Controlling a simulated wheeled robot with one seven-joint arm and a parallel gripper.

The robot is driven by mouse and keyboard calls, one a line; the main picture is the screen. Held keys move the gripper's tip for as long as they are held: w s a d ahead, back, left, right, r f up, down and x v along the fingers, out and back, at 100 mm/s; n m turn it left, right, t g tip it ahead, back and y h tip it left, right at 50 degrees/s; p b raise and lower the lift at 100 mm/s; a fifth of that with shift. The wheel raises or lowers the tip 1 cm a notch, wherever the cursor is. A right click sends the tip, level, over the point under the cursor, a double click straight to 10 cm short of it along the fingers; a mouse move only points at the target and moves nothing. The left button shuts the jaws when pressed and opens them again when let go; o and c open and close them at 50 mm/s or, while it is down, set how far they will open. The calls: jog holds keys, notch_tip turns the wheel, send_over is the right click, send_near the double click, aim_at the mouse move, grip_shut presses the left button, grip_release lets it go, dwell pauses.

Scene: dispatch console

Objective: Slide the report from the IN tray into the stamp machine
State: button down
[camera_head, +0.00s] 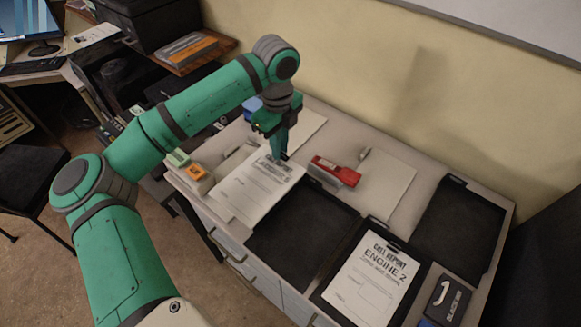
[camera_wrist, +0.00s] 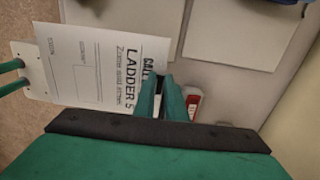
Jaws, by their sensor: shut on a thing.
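The white call report marked LADDER 5 (camera_wrist: 95,70) lies nearly flat at the left end of the desk in the head view (camera_head: 255,190). My gripper (camera_head: 280,156) is shut on its top edge, and its green fingers show in the wrist view (camera_wrist: 162,98). I cannot tell whether the sheet is raised off the surface. A small pale unit with green and orange parts (camera_head: 198,180) stands beside the report's left edge. A pale plate (camera_wrist: 32,72) shows past the sheet; I cannot tell whether these belong to the stamp machine. An empty black tray (camera_head: 300,232) is right of the report, its label unreadable.
A red stapler-like object (camera_head: 335,172) stands just right of my gripper. A second black tray (camera_head: 322,290) holds a report marked ENGINE 2 (camera_head: 372,285). Another empty black tray (camera_head: 458,232) is farther right. A loose sheet (camera_head: 385,185) lies near the wall. A dark phone box (camera_head: 448,299) is at front right.

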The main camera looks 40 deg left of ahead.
jog(key=shift+w+a+f, duration=0.15)
jog(key=shift+a+f, duration=0.1)
jog(key=shift+a, duration=0.35)
jog(key=shift+w+a+f, duration=0.15)
jog(key=shift+a+f, duration=0.05)
jog(key=shift+a, duration=0.4)
jog(key=shift+a+f, duration=0.15)
jog(key=shift+f, duration=1.55)
jog(key=shift+a+f, duration=0.15)
jog(key=shift+f, duration=1.5)
jog(key=shift+a+f, duration=0.1)
jog(key=shift+s+a+f, duration=0.1)
jog(key=shift+a, duration=1.85)
jog(key=shift+s+a, duration=0.1)
jog(key=shift+a, duration=1.8)
jog(key=c, duration=1.7)
grip_release()
jog(key=shift+o, duration=0.6)
jog(key=o, duration=0.4)
